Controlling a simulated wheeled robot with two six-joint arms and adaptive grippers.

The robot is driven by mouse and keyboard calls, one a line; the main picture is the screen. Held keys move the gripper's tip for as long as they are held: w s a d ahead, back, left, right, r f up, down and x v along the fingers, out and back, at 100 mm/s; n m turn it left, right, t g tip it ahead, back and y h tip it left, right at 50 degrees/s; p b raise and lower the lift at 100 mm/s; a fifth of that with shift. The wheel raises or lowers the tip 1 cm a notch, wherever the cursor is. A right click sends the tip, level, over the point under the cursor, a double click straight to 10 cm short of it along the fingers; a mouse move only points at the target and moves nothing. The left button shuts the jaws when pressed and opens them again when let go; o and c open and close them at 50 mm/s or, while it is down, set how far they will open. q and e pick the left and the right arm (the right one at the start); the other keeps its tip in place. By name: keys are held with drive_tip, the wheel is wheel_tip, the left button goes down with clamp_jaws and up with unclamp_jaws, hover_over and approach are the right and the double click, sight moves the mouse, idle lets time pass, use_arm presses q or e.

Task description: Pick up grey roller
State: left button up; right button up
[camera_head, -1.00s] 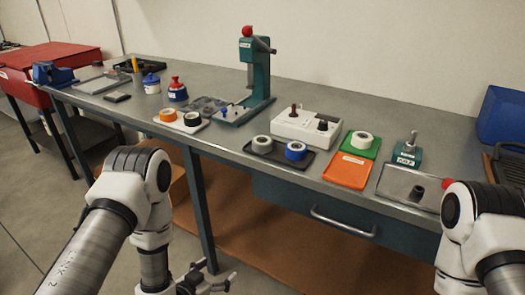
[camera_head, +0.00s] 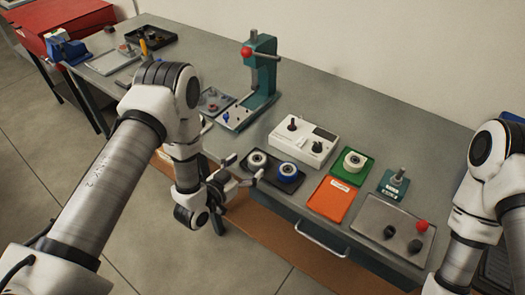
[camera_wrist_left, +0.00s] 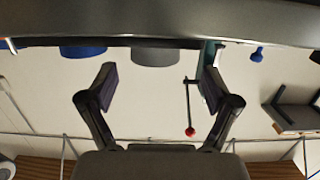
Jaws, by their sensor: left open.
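The grey roller (camera_head: 257,159) stands at the left end of a dark tray (camera_head: 273,178) on the bench, beside a blue roller (camera_head: 288,170). A second pale roller (camera_head: 354,160) sits on a green tray. My left gripper (camera_head: 247,171) is open and empty at the bench's front edge, just in front of the grey roller and apart from it. In the left wrist view, which looks upside down, the open fingers (camera_wrist_left: 158,86) frame the grey roller (camera_wrist_left: 156,57) beyond them, with the blue roller (camera_wrist_left: 83,51) to its left. My right gripper is out of view.
The teal press (camera_head: 261,75) stands behind and left of the dark tray. A white control box (camera_head: 302,142) is behind it. The orange tray (camera_head: 332,199) and green tray (camera_head: 366,175) lie to the right, beside a grey plate with knobs (camera_head: 375,222).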

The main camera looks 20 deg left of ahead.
sight(259, 157)
use_arm(q)
drive_tip(key=shift+w+d+r+p, duration=0.35)
drive_tip(key=shift+w+d+p, duration=0.15)
drive_tip(key=shift+p, duration=0.3)
drive_tip(key=x, duration=0.2)
drive_tip(key=f+x, duration=0.1)
drive_tip(key=shift+w+d+p, duration=0.15)
drive_tip(key=shift+w+p, duration=0.15)
drive_tip(key=shift+w+d+f, duration=0.1)
drive_tip(key=shift+w+f, duration=0.1)
drive_tip(key=shift+w, duration=0.05)
drive_tip(key=shift+s+a+r, duration=0.15)
drive_tip(key=shift+s+a, duration=0.05)
drive_tip(key=shift+s, duration=0.05)
drive_tip(key=shift+c, duration=1)
drive_tip(key=shift+s+r, duration=0.1)
drive_tip(key=shift+s, duration=0.05)
drive_tip(key=c, duration=1.1)
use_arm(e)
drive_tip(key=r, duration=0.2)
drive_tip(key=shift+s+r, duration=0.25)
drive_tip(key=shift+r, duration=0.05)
